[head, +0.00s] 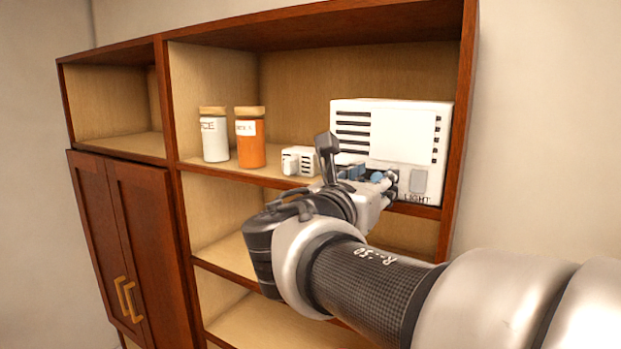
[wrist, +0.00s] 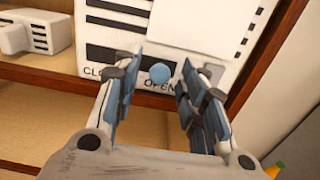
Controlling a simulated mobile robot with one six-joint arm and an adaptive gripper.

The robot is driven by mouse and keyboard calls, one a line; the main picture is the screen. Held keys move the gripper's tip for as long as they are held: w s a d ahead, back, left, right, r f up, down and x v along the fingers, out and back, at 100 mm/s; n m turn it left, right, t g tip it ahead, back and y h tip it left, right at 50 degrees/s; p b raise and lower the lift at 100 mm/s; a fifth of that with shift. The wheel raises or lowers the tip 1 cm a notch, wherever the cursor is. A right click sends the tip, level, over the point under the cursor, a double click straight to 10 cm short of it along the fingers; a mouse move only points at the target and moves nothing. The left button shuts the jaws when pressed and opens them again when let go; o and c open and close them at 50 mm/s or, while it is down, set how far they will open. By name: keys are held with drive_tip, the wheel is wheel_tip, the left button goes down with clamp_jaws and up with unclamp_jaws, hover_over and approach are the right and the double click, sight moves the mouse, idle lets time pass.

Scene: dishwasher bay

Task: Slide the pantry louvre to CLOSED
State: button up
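The pantry louvre unit (head: 395,145) is a white box on the shelf, with dark slots left of a plain raised panel. Its lower front shows in the wrist view (wrist: 100,68), with a dark horizontal slot and the lettering CLOSED at left, partly hidden, and OPEN at right. A round blue knob (wrist: 159,73) stands above the start of OPEN. My gripper (wrist: 162,62) is open, one finger on each side of the knob, with a visible gap on both sides. In the head view my gripper (head: 368,178) is at the unit's lower front, covering part of it.
A switch marked LIGHT (head: 419,180) is right of the knob area. A small white vented block (head: 299,161), an orange jar (head: 250,140) and a white jar (head: 214,138) stand left on the same shelf. Closed cupboard doors (head: 130,235) are lower left.

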clamp_jaws()
idle(0.6)
